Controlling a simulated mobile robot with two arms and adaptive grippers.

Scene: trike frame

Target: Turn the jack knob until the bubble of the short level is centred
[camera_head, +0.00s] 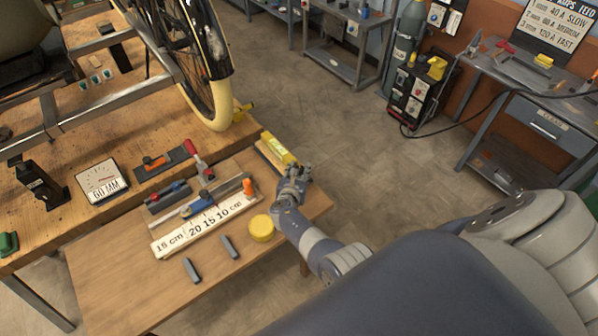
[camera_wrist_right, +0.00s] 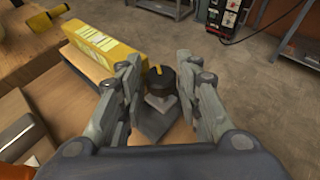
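The jack knob (camera_wrist_right: 161,79) is black with a yellow mark on top and stands on a grey jack on the bench, seen in the right wrist view. My right gripper (camera_wrist_right: 157,66) is open, with one finger on each side of the knob; I cannot tell whether they touch it. In the head view the right gripper (camera_head: 295,176) hides the knob. The short level (camera_head: 277,150) is a yellow bar on a wooden piece beside the gripper; it also shows in the right wrist view (camera_wrist_right: 104,42). Its bubble is too small to read. My left gripper is not in view.
A white ruler board (camera_head: 190,236), a yellow round tin (camera_head: 261,228) and two grey blocks (camera_head: 229,246) lie on the bench left of my right arm. The trike wheel (camera_head: 205,60) stands behind. Open floor lies to the right.

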